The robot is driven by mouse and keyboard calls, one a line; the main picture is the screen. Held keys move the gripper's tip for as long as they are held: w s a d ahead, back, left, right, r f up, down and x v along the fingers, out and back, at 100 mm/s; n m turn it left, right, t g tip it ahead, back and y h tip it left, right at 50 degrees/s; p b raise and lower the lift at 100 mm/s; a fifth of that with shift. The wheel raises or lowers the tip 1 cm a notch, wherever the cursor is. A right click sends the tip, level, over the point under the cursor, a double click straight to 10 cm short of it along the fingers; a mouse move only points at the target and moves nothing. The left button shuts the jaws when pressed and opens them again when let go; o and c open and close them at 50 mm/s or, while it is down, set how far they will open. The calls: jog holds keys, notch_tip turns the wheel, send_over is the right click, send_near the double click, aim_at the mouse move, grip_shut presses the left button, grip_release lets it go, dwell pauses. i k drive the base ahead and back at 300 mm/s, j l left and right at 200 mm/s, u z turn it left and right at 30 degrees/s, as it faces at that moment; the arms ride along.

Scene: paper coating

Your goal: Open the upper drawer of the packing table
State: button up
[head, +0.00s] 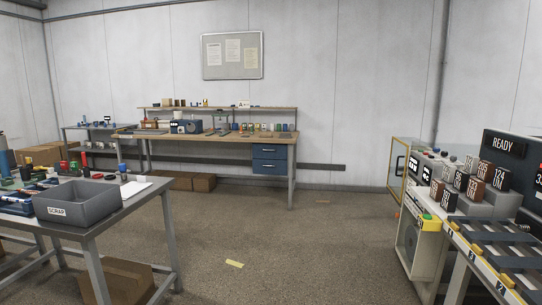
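The packing table (213,138) stands against the back wall, with a wooden top and a raised shelf at its rear. A blue drawer unit hangs under its right end. The upper drawer (269,152) is shut, its front flush above the lower drawer (269,167), which is also shut. Each front has a small light handle near its middle. My gripper is not in view.
A grey scrap bin (77,209) sits on a cluttered metal table (165,211) at the near left. A machine with a roller conveyor (487,240) stands at the right. Boxes (190,181) lie under the packing table.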

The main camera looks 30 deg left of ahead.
aim_at(260, 150)
jog(key=i+j+u, duration=0.75)
jog(key=i, duration=0.6)
jog(key=i+l+u, duration=0.1)
jog(key=i+u, duration=0.2)
jog(key=i, duration=4.65)
jog(key=i+j+z, duration=0.15)
jog(key=i, duration=0.35)
jog(key=i+j+z, duration=0.1)
jog(key=i, duration=0.4)
